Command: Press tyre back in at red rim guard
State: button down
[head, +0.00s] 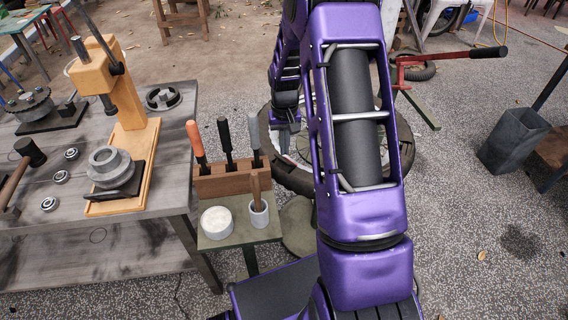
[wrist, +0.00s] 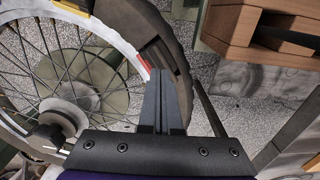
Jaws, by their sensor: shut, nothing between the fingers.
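The spoked wheel lies flat, its pale rim (wrist: 112,47) and dark tyre (wrist: 160,22) filling the left and top of the wrist view. The red rim guard (wrist: 145,62) sits at the rim's edge, against the tyre. My gripper (wrist: 162,72) is shut and empty. Its fingertips are over the tyre beside the red guard, just to its right; I cannot tell whether they touch. A yellow guard (wrist: 76,6) sits farther along the rim. In the head view my arm hides much of the wheel, with the tyre (head: 405,145) showing on both sides and my gripper (head: 287,126) over its left part.
A small stand with a wooden tool rack (head: 230,182), a white tub (head: 216,222) and a cup (head: 258,214) is left of the wheel. A workbench with a press (head: 128,115) is farther left. A red-clamped bar (head: 440,60) is behind the wheel. A grey bin (head: 513,140) stands right.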

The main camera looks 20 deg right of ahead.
aim_at(279, 171)
jog(key=shift+f, duration=0.2)
jog(key=shift+f, duration=0.35)
jog(key=shift+s+a+f, duration=0.35)
jog(key=shift+a+f, duration=0.35)
dwell(1.2)
jog(key=shift+s+a+f, duration=0.1)
jog(key=shift+a+f, duration=0.15)
jog(key=shift+f, duration=0.3)
jog(key=shift+s+a+f, duration=0.1)
jog(key=shift+a+f, duration=0.1)
jog(key=shift+f, duration=0.3)
dwell(1.5)
notch_tip(279, 171, up, 8)
jog(key=p, duration=0.5)
dwell(0.5)
